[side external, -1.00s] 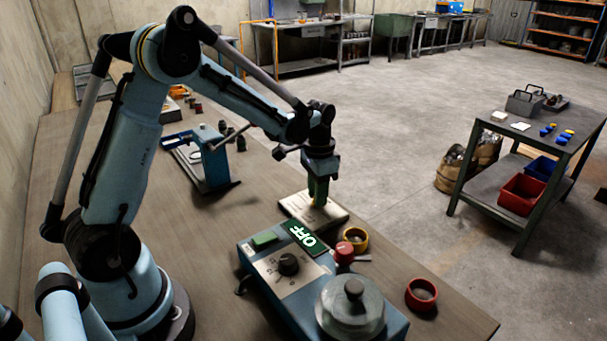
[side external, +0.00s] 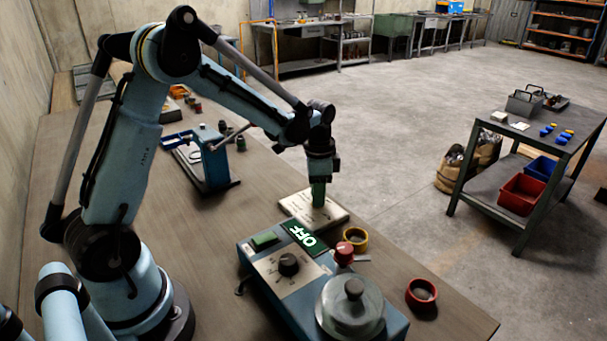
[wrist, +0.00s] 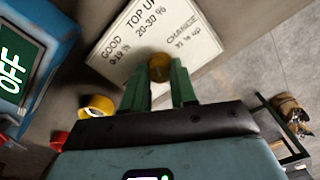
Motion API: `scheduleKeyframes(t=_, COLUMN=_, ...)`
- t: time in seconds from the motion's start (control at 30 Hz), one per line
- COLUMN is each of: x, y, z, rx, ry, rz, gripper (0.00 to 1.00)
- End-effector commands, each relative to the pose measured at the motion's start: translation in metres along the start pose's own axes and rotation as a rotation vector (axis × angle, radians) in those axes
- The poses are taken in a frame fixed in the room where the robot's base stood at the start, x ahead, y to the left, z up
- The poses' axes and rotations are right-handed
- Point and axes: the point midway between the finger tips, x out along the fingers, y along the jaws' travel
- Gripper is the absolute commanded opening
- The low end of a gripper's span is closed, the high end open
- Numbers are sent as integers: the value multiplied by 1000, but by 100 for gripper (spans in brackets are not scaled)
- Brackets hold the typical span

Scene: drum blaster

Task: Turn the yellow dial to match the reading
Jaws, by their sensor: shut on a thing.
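The white card or board (side external: 299,203) lies on the bench under my gripper (side external: 318,205). In the wrist view the board (wrist: 112,72) reads GOOD 0-19%, TOP UP 20-30% and CHANGE 31% up. The yellow dial (wrist: 160,66) is a small round dull-yellow knob between the green finger tips of my gripper (wrist: 160,77), at the board's edge. The fingers are shut on it. In the side view the fingers hide the dial. Its pointer cannot be made out. The blue machine's display (side external: 304,236) reads OFF.
The blue machine (side external: 252,280) with a black knob (side external: 289,264), red knob (side external: 344,253) and glass-lidded bowl (side external: 350,310) stands close in front of the board. A blue press (side external: 212,160) stands behind left.

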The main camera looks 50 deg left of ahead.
Motion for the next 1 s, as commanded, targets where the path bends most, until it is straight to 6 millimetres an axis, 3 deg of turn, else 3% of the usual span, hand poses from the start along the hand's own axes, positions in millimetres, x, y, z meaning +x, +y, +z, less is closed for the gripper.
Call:
scheduleKeyframes(t=0.13, x=0, y=0, z=-1, rx=0, ry=2, rz=-1, gripper=0)
scheduleKeyframes(t=0.17, x=0, y=0, z=-1, rx=0, ry=2, rz=-1, gripper=31)
scheduleKeyframes(t=0.3, x=0, y=0, z=-1, rx=-1, ry=2, rz=-1, gripper=53)
scheduleKeyframes(t=0.67, x=-4, y=0, z=0, rx=-1, ry=1, rz=0, gripper=53)
scheduleKeyframes(t=0.77, x=-14, y=0, z=0, rx=-1, ry=1, rz=0, gripper=53)
scheduleKeyframes(t=1.0, x=-58, y=0, z=0, rx=-1, ry=1, rz=0, gripper=53)
